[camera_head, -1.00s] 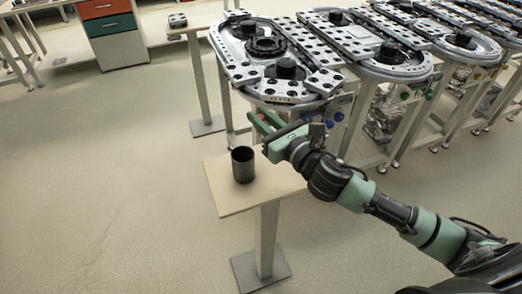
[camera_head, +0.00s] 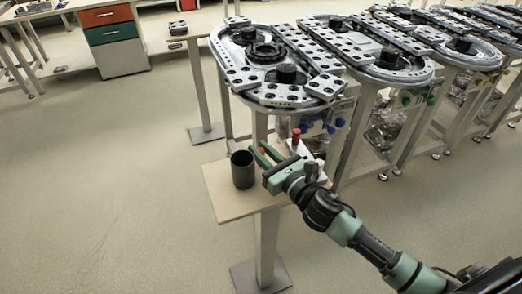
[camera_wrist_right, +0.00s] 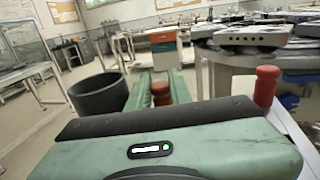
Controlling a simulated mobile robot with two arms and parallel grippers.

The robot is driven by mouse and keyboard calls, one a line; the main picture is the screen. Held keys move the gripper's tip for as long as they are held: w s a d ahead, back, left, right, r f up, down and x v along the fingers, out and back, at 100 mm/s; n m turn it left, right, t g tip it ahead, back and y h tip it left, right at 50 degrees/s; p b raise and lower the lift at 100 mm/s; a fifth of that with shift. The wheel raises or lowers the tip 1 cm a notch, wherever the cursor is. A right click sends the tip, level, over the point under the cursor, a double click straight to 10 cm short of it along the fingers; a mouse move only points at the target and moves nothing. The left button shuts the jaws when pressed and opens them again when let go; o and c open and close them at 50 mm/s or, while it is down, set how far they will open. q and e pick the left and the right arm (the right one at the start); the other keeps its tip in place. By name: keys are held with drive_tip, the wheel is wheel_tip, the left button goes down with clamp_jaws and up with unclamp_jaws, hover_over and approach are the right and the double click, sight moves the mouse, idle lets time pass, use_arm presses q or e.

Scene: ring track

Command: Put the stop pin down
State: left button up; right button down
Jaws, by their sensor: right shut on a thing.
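My right gripper (camera_head: 265,153) is low over the right part of a small beige table (camera_head: 232,205). It is shut on a red stop pin, whose red top (camera_wrist_right: 160,92) shows between the green fingers in the right wrist view. The pin's lower end is hidden, so I cannot tell whether it touches the table. A dark open cup (camera_head: 242,170) stands upright just left of the fingers; it also shows in the right wrist view (camera_wrist_right: 97,97). My left gripper is not in view.
Another red pin (camera_head: 296,136) stands on a white piece (camera_head: 303,148) right of the gripper; it also shows in the wrist view (camera_wrist_right: 266,86). The ring track (camera_head: 283,95) stands behind. The table's front left is bare. Open floor (camera_head: 100,190) lies left.

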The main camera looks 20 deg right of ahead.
drive_tip(key=c, duration=1.7)
unclamp_jaws()
drive_tip(key=shift+f, duration=0.15)
drive_tip(key=shift+o, duration=0.7)
drive_tip(key=shift+r, duration=0.25)
drive_tip(key=b+v, duration=0.1)
drive_tip(key=v, duration=0.4)
drive_tip(key=b+v, duration=0.1)
drive_tip(key=v, duration=0.4)
drive_tip(key=shift+s+d+f, duration=0.1)
drive_tip(key=shift+s+f, duration=0.1)
drive_tip(key=shift+s, duration=0.05)
drive_tip(key=shift+v, duration=0.8)
drive_tip(key=shift+r, duration=0.15)
